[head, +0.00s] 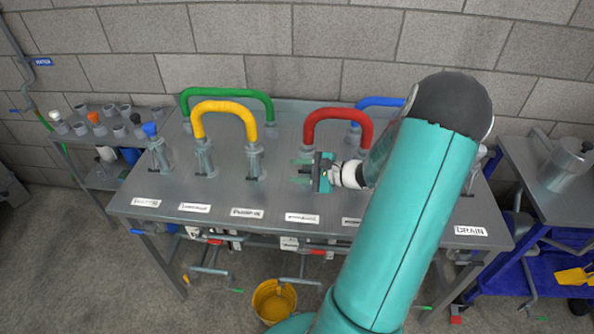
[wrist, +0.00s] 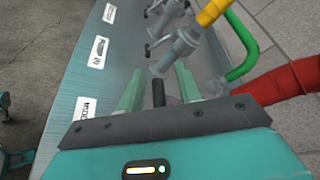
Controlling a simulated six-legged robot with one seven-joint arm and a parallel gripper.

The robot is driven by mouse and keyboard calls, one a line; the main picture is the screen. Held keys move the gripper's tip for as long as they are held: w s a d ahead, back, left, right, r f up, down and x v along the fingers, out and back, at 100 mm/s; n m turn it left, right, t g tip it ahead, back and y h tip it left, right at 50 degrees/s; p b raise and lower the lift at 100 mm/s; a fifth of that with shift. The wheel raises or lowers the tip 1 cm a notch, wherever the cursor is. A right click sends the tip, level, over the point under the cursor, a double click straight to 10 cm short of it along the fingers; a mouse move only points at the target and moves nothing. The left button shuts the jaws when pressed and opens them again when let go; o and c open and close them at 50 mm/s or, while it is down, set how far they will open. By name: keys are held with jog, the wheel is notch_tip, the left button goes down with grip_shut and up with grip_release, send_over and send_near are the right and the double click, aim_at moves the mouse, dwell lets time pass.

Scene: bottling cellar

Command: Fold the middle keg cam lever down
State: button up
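A row of upright metal couplings with small dark cam levers stands on the steel bench (head: 275,185). The coupling under the red hose's left end is mostly hidden behind my gripper (head: 302,171) in the head view. In the wrist view my gripper (wrist: 158,90) has its two green fingers apart. A dark upright lever (wrist: 158,93) shows between them, close to the coupling of the red hose (wrist: 285,82). I cannot tell whether either finger touches it. Which lever is the middle keg's is not readable from the labels here.
A yellow hose (head: 225,107) and a green hose (head: 228,92) arch over the bench to the left. Labels line the front edge, one reading DRAIN (head: 471,231). A yellow bucket (head: 274,301) is on the floor.

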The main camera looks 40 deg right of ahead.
jog(key=shift+w+a+f, duration=0.1)
jog(key=shift+w, duration=0.15)
